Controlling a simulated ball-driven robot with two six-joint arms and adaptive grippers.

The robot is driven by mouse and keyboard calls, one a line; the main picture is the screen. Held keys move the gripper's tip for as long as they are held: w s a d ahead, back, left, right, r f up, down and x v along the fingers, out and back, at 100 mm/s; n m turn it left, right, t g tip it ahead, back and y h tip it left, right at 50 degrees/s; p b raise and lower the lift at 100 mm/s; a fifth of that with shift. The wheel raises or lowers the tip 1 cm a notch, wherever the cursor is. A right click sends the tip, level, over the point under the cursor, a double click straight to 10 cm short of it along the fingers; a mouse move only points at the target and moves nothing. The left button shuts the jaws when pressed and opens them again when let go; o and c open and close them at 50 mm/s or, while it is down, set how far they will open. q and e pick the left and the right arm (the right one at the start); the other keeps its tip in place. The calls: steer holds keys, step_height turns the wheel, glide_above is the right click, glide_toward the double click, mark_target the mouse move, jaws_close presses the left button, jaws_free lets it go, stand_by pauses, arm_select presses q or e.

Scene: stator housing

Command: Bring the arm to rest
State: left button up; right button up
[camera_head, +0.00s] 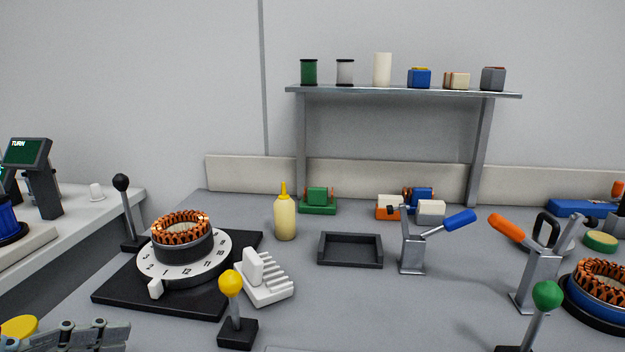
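My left gripper (92,336) shows only in part at the bottom left corner of the head view, as grey jointed finger links. Its fingertips are not clear, so I cannot tell whether it is open or shut, and I see nothing held in it. It is in front of the black base plate (110,297) of the numbered dial, apart from it in the picture. The white dial (207,266) carries a dark ring with a copper-wound stator (181,228) on top. My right gripper is not in view.
A yellow-knobbed lever (231,284), a white rack (265,285), a cream bottle (285,218) and an empty black tray (350,250) stand mid-table. A blue-handled clamp (412,250), an orange-handled clamp (540,278) and a green-knobbed lever (547,295) stand right. A shelf (400,91) stands behind.

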arm_select(q)
steer(key=s+a+f+n+g+y, duration=0.5)
steer(key=s+f+n+y, duration=0.4)
steer(key=y, duration=0.1)
step_height(320, 180, down, 24)
steer(key=s+a+f+g, duration=0.1)
steer(key=a, duration=0.1)
steer(key=s+a+f+g+b, duration=0.1)
steer(key=s+f, duration=1.7)
steer(key=s, duration=0.1)
steer(key=shift+s+a+g, duration=0.15)
steer(key=shift+a+g, duration=0.15)
steer(key=shift+a, duration=0.05)
